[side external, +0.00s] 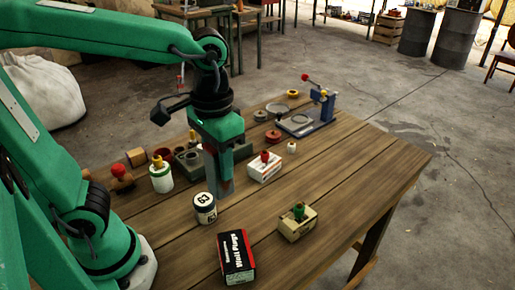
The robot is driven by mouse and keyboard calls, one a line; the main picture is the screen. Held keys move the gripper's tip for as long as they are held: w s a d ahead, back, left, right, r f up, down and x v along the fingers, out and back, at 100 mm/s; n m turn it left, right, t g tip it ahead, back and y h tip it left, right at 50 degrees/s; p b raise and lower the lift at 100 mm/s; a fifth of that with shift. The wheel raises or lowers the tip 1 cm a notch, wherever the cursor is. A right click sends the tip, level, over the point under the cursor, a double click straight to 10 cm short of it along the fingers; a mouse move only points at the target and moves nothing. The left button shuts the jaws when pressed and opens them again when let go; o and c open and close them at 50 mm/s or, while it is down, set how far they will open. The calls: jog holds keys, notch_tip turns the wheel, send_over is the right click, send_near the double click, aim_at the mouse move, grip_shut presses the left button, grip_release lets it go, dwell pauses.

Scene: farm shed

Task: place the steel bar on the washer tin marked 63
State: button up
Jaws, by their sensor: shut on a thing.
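The washer tin marked 63 (205,214) is a small white and black round tin, standing upright on the wooden table near its middle. My gripper (220,188) points straight down just behind and right of the tin. It is shut on the steel bar (211,166), a grey upright piece largely hidden among the fingers. The bar's lower end is close to the tin in the picture, but I cannot tell how high it is above the table. Bar and tin look apart.
A white box with a red knob (264,168) is to the right. A green-white jar (161,178) and a dark holed block (190,161) are left.

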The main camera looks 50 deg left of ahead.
jog(key=s, duration=0.2)
jog(key=s+a+f, duration=0.1)
jog(key=s, duration=0.1)
jog(key=shift+a+f, duration=0.1)
jog(key=w+a+f, duration=0.5)
jog(key=a+f, duration=0.2)
jog(key=a, duration=0.3)
jog(key=shift+a, duration=0.2)
dwell(0.4)
jog(key=shift+f, duration=0.1)
jog(key=shift+f, duration=1.9)
jog(key=shift+f, duration=0.1)
